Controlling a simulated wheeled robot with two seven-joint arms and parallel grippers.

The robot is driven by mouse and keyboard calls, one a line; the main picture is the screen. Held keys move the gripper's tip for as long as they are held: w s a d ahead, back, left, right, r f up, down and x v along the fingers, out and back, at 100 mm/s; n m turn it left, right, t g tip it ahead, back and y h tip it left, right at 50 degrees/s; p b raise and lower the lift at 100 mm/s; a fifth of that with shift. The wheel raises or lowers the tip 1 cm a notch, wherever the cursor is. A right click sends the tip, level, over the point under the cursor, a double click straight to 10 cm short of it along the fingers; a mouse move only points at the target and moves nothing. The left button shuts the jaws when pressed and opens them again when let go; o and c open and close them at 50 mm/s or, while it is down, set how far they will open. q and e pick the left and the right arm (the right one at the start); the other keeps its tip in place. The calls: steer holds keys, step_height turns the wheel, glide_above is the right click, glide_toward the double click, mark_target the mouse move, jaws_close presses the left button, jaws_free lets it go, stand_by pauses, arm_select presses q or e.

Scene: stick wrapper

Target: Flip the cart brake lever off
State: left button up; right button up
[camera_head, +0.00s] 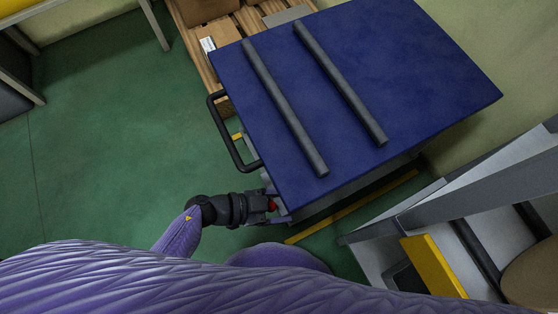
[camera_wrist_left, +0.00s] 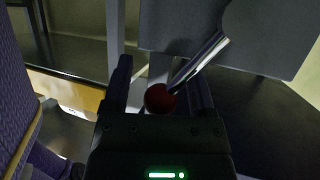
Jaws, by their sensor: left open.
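The cart (camera_head: 400,60) has a dark blue top with two dark bars on it and a black handle (camera_head: 232,142) on its left side. The brake lever (camera_wrist_left: 201,60) shows in the left wrist view as a silver rod slanting up to the right, with a red ball knob (camera_wrist_left: 160,98) at its lower end. My left gripper (camera_head: 275,207) is at the cart's near left corner, below the level of the top. Its fingers are open, with the red knob between them in the left wrist view; contact cannot be told. My right gripper is not in view.
A wooden pallet with boxes (camera_head: 217,36) stands behind the cart. Grey metal furniture with a yellow part (camera_head: 432,266) stands at the right front. A yellow line (camera_head: 345,210) runs on the floor beside the cart. Green floor (camera_head: 105,120) is free at the left.

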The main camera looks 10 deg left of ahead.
arm_select(q)
jaws_close()
stand_by(1.4)
